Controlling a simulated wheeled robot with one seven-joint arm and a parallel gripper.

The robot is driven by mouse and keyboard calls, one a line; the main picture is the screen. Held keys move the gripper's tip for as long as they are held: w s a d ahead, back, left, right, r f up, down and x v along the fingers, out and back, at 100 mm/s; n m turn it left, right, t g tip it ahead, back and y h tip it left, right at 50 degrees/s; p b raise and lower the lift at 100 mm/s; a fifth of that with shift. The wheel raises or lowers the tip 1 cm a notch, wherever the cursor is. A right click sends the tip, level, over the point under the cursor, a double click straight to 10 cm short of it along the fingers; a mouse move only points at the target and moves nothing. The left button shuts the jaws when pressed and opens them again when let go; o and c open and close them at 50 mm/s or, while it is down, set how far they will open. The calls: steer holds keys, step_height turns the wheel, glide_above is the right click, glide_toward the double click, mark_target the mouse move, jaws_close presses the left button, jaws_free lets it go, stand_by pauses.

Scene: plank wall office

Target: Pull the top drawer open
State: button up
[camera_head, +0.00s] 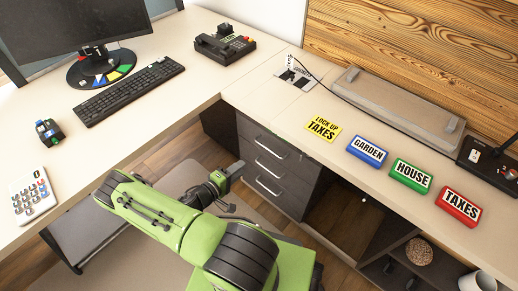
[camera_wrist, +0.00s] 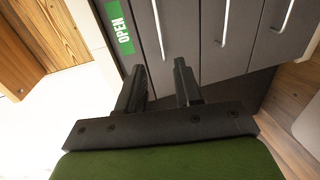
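A dark grey drawer cabinet (camera_head: 280,175) stands under the desk, with three shut drawers, each with a silver bar handle. The top drawer's handle (camera_head: 265,147) also shows in the wrist view as the leftmost bar (camera_wrist: 159,30), since that view is turned sideways. My gripper (camera_head: 238,167) is in front of the cabinet, just left of the handles in the head view. In the wrist view my gripper (camera_wrist: 160,66) is open and empty. The near end of the top handle lies in line with the gap between the fingers; whether they touch it I cannot tell.
A green "OPEN" label (camera_wrist: 119,26) is beside the top drawer. The desk top (camera_head: 290,112) overhangs the cabinet. Blue "GARDEN" (camera_head: 367,150), green "HOUSE" (camera_head: 411,175) and red "TAXES" (camera_head: 458,206) blocks stand on it. An open shelf (camera_head: 345,215) is right of the drawers.

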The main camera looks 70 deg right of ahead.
steer(key=b+x, duration=0.3)
steer(key=x, duration=1.2)
steer(key=shift+b, duration=0.4)
steer(key=shift+s+a, duration=0.1)
steer(key=shift+s, duration=0.05)
jaws_close()
